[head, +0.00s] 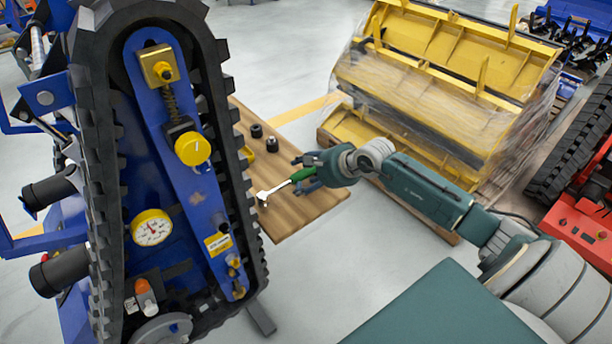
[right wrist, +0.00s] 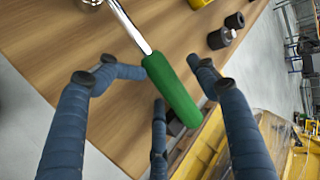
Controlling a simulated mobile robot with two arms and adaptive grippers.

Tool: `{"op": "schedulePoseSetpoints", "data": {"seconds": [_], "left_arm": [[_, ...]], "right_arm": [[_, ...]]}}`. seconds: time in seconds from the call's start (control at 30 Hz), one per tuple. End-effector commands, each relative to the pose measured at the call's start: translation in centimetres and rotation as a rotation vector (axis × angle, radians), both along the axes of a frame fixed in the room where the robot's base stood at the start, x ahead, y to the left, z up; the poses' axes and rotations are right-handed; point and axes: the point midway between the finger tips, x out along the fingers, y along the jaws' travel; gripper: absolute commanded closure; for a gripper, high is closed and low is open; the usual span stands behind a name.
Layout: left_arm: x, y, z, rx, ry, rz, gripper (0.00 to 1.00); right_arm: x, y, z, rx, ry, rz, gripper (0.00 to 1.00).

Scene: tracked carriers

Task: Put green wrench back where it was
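The green wrench (head: 303,174) has a green handle and a bright metal shaft and head. It is over the wooden table top (head: 310,208), its head towards the blue tracked carrier. I cannot tell whether it rests on the wood. My right gripper (head: 297,175) is around the handle, with fingers on either side. In the right wrist view, the green handle (right wrist: 172,90) runs between my spread fingers (right wrist: 168,68). The left fingertip is close to or touching it; a gap shows at the right finger. My left gripper is not in view.
A blue tracked carrier (head: 195,225) with a black track stands at the left and hides part of the table. Small black cylinders (head: 272,144) and a yellow part (head: 248,153) stand on the table. Wrapped yellow parts (head: 430,85) on a pallet are behind.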

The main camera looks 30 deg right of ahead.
Motion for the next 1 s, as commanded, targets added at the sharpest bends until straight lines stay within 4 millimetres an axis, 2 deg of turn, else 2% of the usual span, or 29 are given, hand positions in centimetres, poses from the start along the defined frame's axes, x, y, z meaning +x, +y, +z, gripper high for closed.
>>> {"op": "schedulePoseSetpoints", "data": {"seconds": [0.17, 0.4, 0.6, 0.8, 1.0], "left_arm": [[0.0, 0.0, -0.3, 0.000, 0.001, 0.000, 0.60], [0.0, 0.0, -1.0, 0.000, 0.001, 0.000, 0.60], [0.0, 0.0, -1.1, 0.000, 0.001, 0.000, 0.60], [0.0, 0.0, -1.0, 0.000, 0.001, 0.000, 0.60], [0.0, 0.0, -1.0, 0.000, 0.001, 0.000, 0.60]], "right_arm": [[-1.0, -0.5, 0.9, -0.004, 0.000, -0.001, 0.42], [-4.8, -1.5, 4.2, -0.008, 0.003, 0.004, 0.42], [-7.0, -2.1, 6.5, -0.001, 0.004, 0.000, 0.42], [-8.1, -2.4, 7.7, 0.001, 0.001, -0.001, 0.42], [-8.4, -2.5, 8.2, 0.001, 0.000, -0.001, 0.42]]}}
